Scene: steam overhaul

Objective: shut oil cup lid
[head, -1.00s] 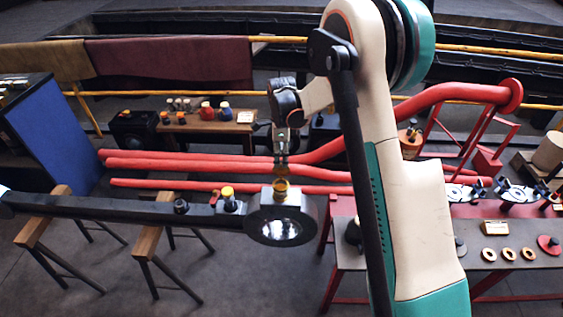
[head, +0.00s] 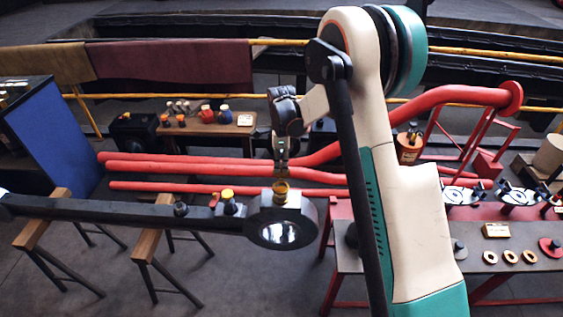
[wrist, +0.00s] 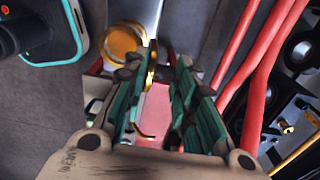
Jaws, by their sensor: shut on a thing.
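The brass oil cup (head: 281,191) stands on top of the ringed end of a long dark rod (head: 120,209). In the wrist view the round brass cup (wrist: 124,40) is just beyond my left fingertip. Its lid (wrist: 152,64) shows nearly edge-on as a thin brass piece, raised beside the cup. My gripper (head: 281,168) is right above the cup in the head view. In the wrist view my gripper (wrist: 157,68) has its green-sided fingers around the lid, shut on it. The exact contact on the right finger is unclear.
A yellow-topped fitting (head: 228,201) sits on the rod left of the cup. Red pipes (head: 220,165) run behind it. A grey bench (head: 420,262) with rings and parts is at right. Wooden trestles (head: 150,243) support the rod at left.

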